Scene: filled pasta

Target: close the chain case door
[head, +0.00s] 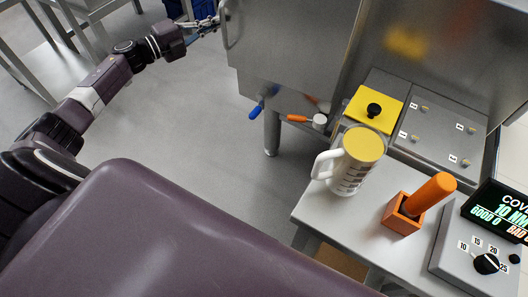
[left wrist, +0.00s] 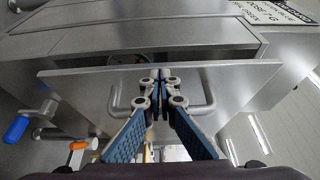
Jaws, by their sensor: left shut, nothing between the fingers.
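The chain case door (left wrist: 82,88) is a flat steel panel, seen from its upper edge in the left wrist view. It stands ajar, with a gap and a darker interior (left wrist: 150,57) behind it. A grey bar handle (left wrist: 205,104) is on its near face; the handle also shows in the head view (head: 226,24) at the top. My left gripper (left wrist: 160,78) is shut and empty, its blue-padded fingers pointing at the door between the handle's two ends. In the head view, my left gripper (head: 207,26) is just left of the handle. Whether the fingertips touch the door is unclear. My right gripper is out of view.
Blue (head: 256,110) and orange (head: 298,118) valve levers stick out below the steel machine. A side table (head: 318,205) holds a white jug (head: 350,175), an orange holder (head: 400,215) and a control box (head: 470,245).

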